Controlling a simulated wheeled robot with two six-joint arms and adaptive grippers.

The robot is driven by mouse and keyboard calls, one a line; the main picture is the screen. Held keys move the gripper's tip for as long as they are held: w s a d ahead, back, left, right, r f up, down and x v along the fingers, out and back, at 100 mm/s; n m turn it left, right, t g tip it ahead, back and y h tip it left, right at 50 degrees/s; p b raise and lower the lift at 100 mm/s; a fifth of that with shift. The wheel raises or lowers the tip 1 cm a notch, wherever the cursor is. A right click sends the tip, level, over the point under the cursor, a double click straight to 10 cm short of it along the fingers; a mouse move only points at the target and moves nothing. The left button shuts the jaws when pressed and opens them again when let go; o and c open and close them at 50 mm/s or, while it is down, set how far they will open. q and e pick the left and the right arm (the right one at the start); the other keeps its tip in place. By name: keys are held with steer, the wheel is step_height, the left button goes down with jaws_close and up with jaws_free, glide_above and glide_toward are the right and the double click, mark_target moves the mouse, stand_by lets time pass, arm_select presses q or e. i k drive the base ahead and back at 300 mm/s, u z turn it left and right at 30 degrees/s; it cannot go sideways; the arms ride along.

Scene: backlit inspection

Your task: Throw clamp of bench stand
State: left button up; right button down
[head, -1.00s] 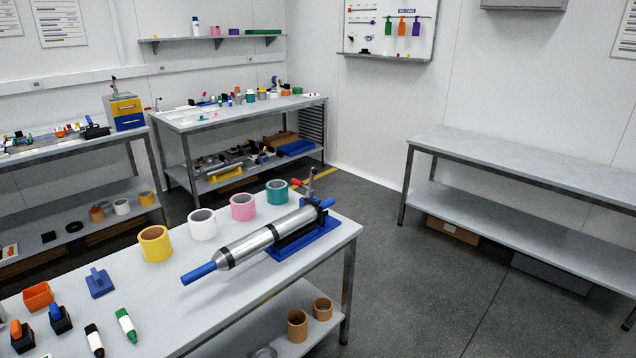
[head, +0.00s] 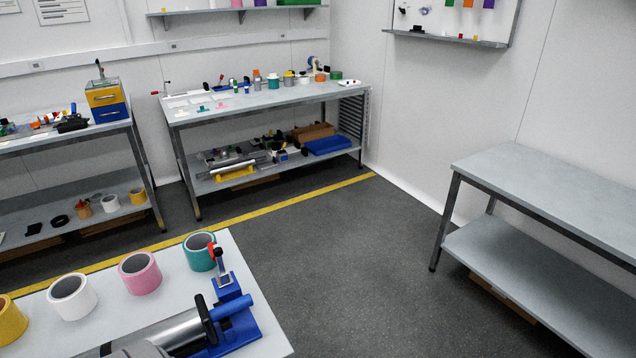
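The blue bench stand (head: 243,327) sits on the near bench (head: 222,243), at its right end. A metal cylinder (head: 172,334) lies in it, with a black disc and a blue end piece (head: 236,306) at the right. The clamp (head: 219,266) stands at the back of the stand, with metal arms and a red-tipped handle (head: 212,250) pointing up. Whether it presses on the cylinder I cannot tell. The stand's front is cut by the frame edge. Neither gripper shows clearly; a grey shape at the bottom edge partly covers the cylinder.
Teal (head: 200,252), pink (head: 139,273), white (head: 72,297) and yellow (head: 9,321) rolls stand in a row behind the cylinder. A back bench (head: 270,96) holds small parts. An empty bench (head: 545,190) stands at the right. The floor between is clear.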

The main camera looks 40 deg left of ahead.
mark_target(216, 252)
steer(key=i, duration=1.65)
steer(key=u, duration=4)
